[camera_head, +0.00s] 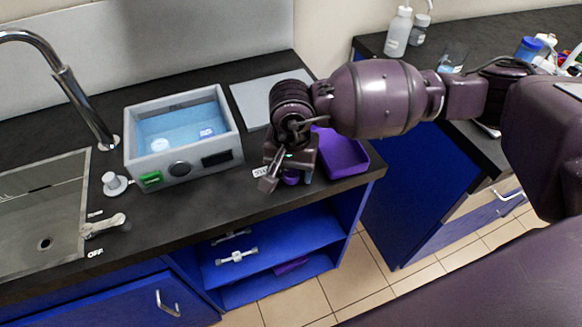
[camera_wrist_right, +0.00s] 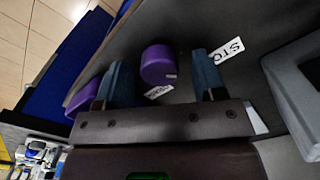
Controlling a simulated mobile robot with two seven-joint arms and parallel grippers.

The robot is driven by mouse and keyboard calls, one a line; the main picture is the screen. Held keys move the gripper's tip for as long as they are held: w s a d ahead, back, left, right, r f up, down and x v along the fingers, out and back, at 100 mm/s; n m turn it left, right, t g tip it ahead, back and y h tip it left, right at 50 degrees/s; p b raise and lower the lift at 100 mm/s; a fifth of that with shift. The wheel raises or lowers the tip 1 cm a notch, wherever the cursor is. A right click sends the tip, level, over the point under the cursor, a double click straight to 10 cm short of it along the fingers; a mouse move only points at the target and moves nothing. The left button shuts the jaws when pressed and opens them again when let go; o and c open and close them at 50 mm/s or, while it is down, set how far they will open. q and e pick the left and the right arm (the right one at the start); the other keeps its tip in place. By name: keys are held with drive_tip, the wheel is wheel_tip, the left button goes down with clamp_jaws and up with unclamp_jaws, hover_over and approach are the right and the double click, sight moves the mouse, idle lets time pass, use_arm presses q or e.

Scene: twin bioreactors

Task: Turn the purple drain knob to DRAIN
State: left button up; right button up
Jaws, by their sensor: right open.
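The purple drain knob (camera_wrist_right: 160,62) shows as a round cap on the dark counter in the right wrist view. A small light mark is on its side. In the head view only a bit of the knob (camera_head: 290,178) shows below my right gripper (camera_head: 288,180). My right gripper (camera_wrist_right: 162,76) is open, with one blue-grey finger on each side of the knob. I see a gap on both sides, so the fingers do not appear to grip it. A white label (camera_wrist_right: 229,49) beside the knob reads "STO", the rest cut off. Another label (camera_wrist_right: 158,91) lies between the fingers, its text unreadable. My left gripper is not in view.
A purple tray (camera_head: 345,160) stands right behind my right gripper. A grey water bath (camera_head: 180,170) stands to its left, with a sink (camera_head: 40,205) and tap (camera_head: 85,105) farther left. The counter's front edge is close, above open blue shelves (camera_head: 270,245).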

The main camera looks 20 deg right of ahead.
drive_tip(key=shift+c, duration=0.3)
drive_tip(key=c, duration=0.9)
drive_tip(key=shift+o, duration=0.2)
